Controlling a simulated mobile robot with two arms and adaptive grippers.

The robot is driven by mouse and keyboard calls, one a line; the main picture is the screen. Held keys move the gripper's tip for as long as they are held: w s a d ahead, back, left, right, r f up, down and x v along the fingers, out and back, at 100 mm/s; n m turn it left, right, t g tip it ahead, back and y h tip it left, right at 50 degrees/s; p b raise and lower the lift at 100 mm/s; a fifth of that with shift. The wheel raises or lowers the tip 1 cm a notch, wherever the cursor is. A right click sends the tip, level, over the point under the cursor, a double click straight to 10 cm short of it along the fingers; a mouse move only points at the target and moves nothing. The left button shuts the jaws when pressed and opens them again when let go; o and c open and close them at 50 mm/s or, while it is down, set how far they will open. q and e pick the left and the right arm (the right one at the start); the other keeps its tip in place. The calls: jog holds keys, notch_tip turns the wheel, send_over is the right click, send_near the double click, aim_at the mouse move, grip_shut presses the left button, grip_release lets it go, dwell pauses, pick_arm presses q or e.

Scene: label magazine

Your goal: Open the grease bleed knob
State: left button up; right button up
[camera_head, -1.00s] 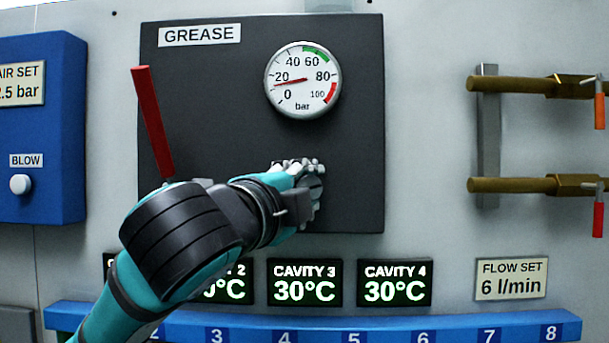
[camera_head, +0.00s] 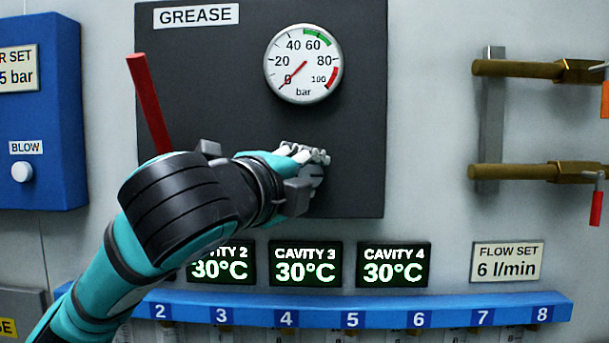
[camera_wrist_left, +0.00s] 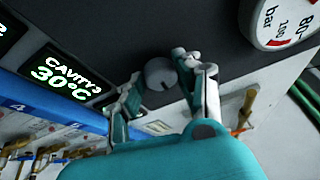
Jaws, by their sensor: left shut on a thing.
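The round grey grease bleed knob (camera_head: 313,176) sits low on the right of the dark GREASE panel (camera_head: 220,90). My left gripper (camera_head: 303,163) is at the panel and shut on the knob, partly hiding it. In the left wrist view the knob (camera_wrist_left: 160,74) shows between the two fingers of the gripper (camera_wrist_left: 158,88). The pressure gauge (camera_head: 303,64) above has its red needle at 0 bar. My right gripper is not in view.
A red lever (camera_head: 150,105) sticks out at the panel's left, close to my left arm. A blue box (camera_head: 45,120) with a BLOW button is farther left. Brass pipes (camera_head: 515,69) are at the right. Temperature displays (camera_head: 306,264) and a numbered blue rail (camera_head: 400,308) lie below.

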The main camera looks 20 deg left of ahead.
pick_arm(q)
jog(key=o, duration=1.1)
jog(key=shift+o, duration=0.2)
jog(key=s+a, duration=0.1)
jog(key=s, duration=1.1)
jog(key=shift+w, duration=0.1)
